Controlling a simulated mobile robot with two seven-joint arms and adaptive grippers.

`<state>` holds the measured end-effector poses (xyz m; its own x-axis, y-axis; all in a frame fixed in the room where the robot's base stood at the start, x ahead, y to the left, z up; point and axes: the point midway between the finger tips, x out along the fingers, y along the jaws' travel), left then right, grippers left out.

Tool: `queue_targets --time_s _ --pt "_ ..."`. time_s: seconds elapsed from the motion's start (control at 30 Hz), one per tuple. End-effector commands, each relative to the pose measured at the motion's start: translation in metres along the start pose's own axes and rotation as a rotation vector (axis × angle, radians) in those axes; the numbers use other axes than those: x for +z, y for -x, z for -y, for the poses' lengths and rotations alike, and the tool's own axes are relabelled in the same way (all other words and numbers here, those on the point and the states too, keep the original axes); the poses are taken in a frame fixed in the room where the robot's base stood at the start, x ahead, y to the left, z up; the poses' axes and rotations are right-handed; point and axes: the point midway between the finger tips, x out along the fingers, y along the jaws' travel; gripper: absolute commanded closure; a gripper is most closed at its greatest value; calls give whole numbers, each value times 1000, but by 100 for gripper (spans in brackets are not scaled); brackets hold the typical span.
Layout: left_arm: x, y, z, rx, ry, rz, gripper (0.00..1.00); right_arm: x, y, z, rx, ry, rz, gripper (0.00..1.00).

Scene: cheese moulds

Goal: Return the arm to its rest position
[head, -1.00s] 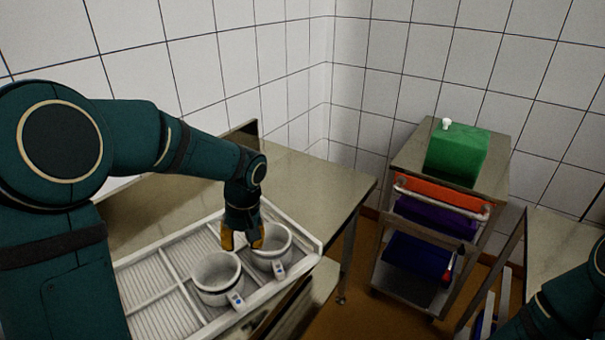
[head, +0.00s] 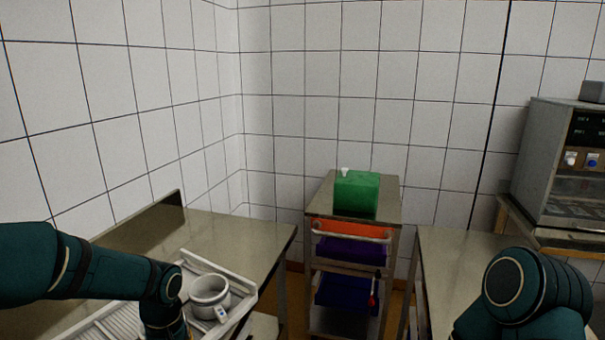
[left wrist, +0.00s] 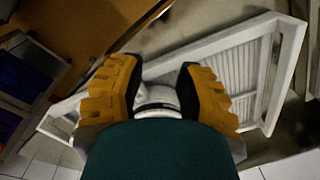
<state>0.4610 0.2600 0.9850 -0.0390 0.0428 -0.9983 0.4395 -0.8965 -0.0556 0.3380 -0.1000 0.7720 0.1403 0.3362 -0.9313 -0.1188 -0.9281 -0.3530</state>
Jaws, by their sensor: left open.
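My left arm reaches in from the left in the head view, over the white slatted tray (head: 246,291) on the left steel table. A round white mould (head: 207,298) with a small blue-marked tag stands in the tray, just right of my wrist. My left gripper is below the head picture. In the left wrist view its two yellow fingers (left wrist: 158,88) are apart. A white mould (left wrist: 157,97) shows partly between and beyond them, mostly hidden by the gripper body. I cannot tell how far it is from the fingers. My right arm shows at lower right; its gripper is out of view.
A steel trolley (head: 322,206) carries a green box (head: 357,194) and holds orange and purple-blue crates below. Another steel table (head: 440,265) stands on the right, with a grey machine (head: 550,165) behind it. Tiled walls close the corner; bare tabletop (head: 225,232) lies behind the tray.

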Motion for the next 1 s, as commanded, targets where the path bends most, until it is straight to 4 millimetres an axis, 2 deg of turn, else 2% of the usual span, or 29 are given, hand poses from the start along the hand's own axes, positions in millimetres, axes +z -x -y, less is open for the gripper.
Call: queue_targets --time_s 0.03,0.17,0.3,0.4,0.5,0.6,0.7,1.0 --pt "8 -22 -12 31 -38 16 66 -1 0 0 0 0 -2 66" --pt "32 -69 -42 133 -130 34 66 -1 -1 0 0 0 -2 66" --pt "71 -123 -73 253 -214 41 66 -1 0 0 0 0 -2 66" --pt "104 -158 -89 331 -256 32 66 -1 0 0 0 0 -1 66" --pt "134 -183 -98 384 -281 9 66 -1 -1 0 0 0 -2 66" --pt "156 -199 -101 411 -295 -18 66 -1 -1 0 0 0 -2 66" --pt "171 -208 -102 423 -305 -40 66 -1 0 0 0 0 -1 66" --pt "178 -212 -101 426 -309 -57 66 -1 0 0 0 0 -1 66"
